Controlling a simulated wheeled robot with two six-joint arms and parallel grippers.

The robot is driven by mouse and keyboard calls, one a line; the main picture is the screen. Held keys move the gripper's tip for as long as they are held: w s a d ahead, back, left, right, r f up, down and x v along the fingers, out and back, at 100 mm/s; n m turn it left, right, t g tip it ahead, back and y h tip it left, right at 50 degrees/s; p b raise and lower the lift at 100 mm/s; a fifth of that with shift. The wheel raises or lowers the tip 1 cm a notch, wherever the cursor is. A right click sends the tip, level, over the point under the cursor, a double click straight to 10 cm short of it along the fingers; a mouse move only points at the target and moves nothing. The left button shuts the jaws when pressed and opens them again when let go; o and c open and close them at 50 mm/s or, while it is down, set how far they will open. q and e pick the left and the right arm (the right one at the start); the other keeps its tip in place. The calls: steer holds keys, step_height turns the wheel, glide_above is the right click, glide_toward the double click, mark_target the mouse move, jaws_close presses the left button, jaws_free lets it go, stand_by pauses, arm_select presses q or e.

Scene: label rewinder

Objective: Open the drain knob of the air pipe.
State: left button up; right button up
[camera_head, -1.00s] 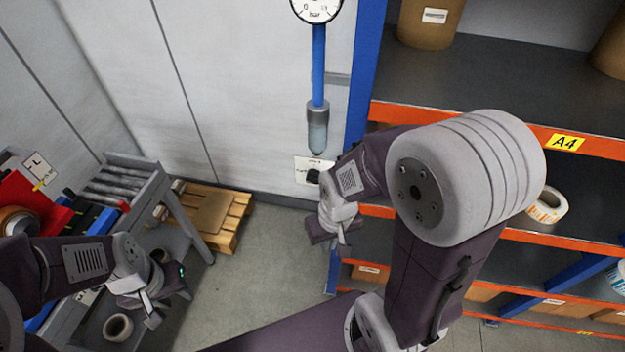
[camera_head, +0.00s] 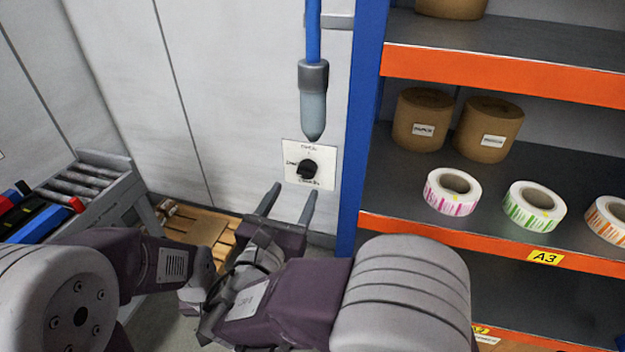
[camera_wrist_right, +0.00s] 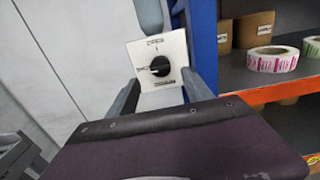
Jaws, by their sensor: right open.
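The black drain knob (camera_head: 307,168) sits on a white square plate (camera_head: 325,156) with small lettering, below the air pipe. The pipe is a blue tube (camera_head: 313,22) ending in a grey filter bowl (camera_head: 313,105) with a pointed tip. My right gripper (camera_head: 291,195) is open and empty, its two fingers pointing up at the plate from just below, apart from the knob. In the right wrist view the knob (camera_wrist_right: 160,66) lies ahead between the two fingers (camera_wrist_right: 160,88). My left arm is at the lower left; its gripper is hidden behind my right arm.
A blue rack post (camera_head: 362,120) stands close to the right of the plate. Shelves hold brown rolls (camera_head: 422,125) and label rolls (camera_head: 452,190). A grey roller cart (camera_head: 105,195) and a wooden pallet (camera_head: 190,225) are at the left.

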mark_target(304, 175)
steer(key=x, duration=0.7)
steer(key=shift+w+d+f, duration=0.1)
steer(key=shift+w, duration=0.25)
jaws_close()
